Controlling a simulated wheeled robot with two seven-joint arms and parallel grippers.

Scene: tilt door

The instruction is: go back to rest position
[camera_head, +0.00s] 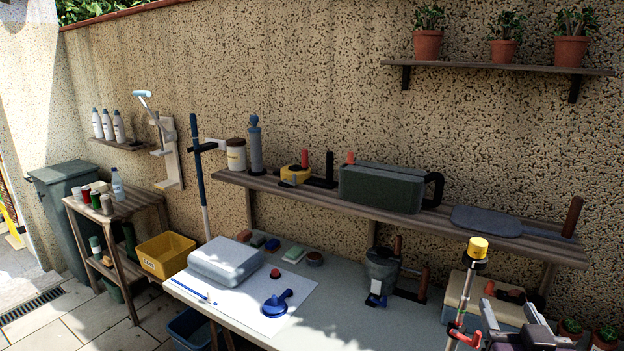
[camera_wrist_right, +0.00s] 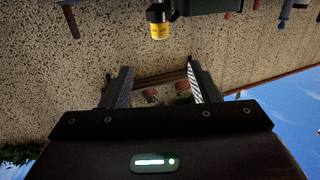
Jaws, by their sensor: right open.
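My right gripper (camera_head: 510,322) is at the lower right corner of the head view, over the right end of the grey workbench (camera_head: 365,325). In the right wrist view its two fingers (camera_wrist_right: 157,78) stand wide apart with nothing between them; the wall and a shelf show beyond. An upright tool with a yellow cap (camera_head: 478,247) and red parts is just left of the right gripper and apart from it. The yellow cap also shows at the top of the wrist view (camera_wrist_right: 159,29). My left gripper is not in the head view.
A wooden shelf (camera_head: 300,193) with a dark green toolbox (camera_head: 380,188) runs along the wall. A grey case (camera_head: 225,262), a blue tool (camera_head: 277,303) and a grey pot (camera_head: 381,273) stand on the bench. A yellow bin (camera_head: 165,255) is at left. The bench's front middle is clear.

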